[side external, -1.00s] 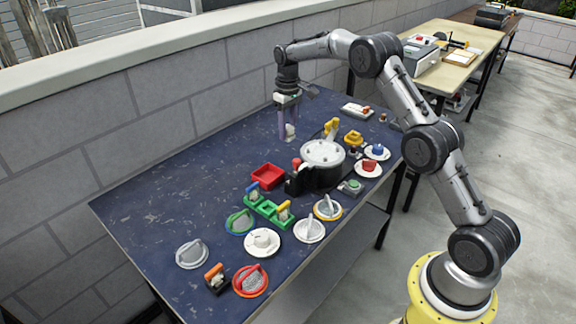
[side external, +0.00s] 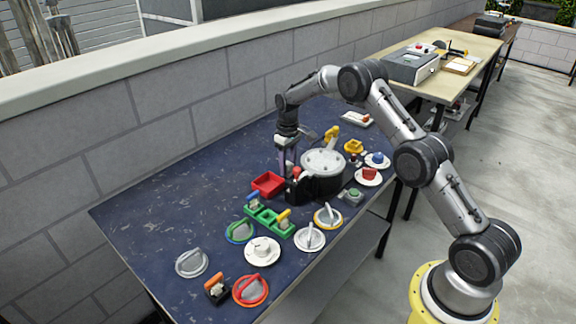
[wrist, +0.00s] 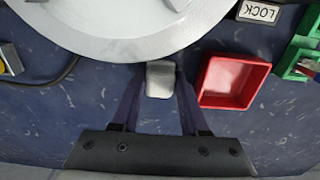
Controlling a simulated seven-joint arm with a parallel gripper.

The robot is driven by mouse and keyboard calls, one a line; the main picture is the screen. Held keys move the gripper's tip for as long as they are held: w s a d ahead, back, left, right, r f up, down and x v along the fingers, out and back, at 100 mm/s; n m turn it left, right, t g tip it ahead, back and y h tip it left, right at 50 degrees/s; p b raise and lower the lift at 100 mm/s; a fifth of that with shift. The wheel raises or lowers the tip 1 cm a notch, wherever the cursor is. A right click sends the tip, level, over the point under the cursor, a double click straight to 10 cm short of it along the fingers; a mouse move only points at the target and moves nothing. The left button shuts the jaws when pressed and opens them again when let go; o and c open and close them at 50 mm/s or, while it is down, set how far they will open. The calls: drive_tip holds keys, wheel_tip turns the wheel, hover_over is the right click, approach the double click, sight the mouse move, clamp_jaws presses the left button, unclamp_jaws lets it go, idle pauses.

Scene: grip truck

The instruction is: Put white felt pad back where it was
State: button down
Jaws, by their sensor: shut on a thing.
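My gripper (wrist: 160,95) is shut on a small white block, which looks like the white felt pad (wrist: 160,78). In the wrist view the pad sits between the fingertips, close to the edge of a large round white disc (wrist: 120,30) and left of a red square tray (wrist: 228,82). In the side view my gripper (side external: 287,170) points down just behind the red tray (side external: 267,184) and left of the round device (side external: 322,160). The pad is small there, and I cannot tell whether it touches anything.
Green holders (side external: 268,220) with tools lie in front of the tray. A yellow lever (side external: 332,133) stands behind the round device. The blue table's left side (side external: 160,210) is clear.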

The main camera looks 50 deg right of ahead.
drive_tip(key=shift+f, duration=0.15)
drive_tip(key=shift+c, duration=2.1)
unclamp_jaws()
wheel_tip(320, 180, up, 13)
wheel_tip(320, 180, up, 9)
drive_tip(key=t, duration=0.1)
hover_over(288, 164)
drive_tip(key=s+a, duration=0.4)
drive_tip(key=s, duration=0.2)
drive_tip(key=s+a+r+t, duration=0.1)
drive_tip(key=s+a+r, duration=0.25)
drive_tip(key=s, duration=0.25)
drive_tip(key=s+a+r+t, duration=0.1)
drive_tip(key=s+a+r, duration=0.1)
drive_tip(key=s+r, duration=0.3)
drive_tip(key=s+a+f+t, duration=0.1)
drive_tip(key=s+a+f, duration=0.1)
drive_tip(key=s, duration=0.9)
drive_tip(key=s+a+f+t, duration=0.1)
drive_tip(key=s+a+f, duration=0.2)
drive_tip(key=s, duration=0.8)
drive_tip(key=shift+s+a+t, duration=0.15)
drive_tip(key=shift+s+t, duration=0.05)
drive_tip(key=shift+t, duration=0.1)
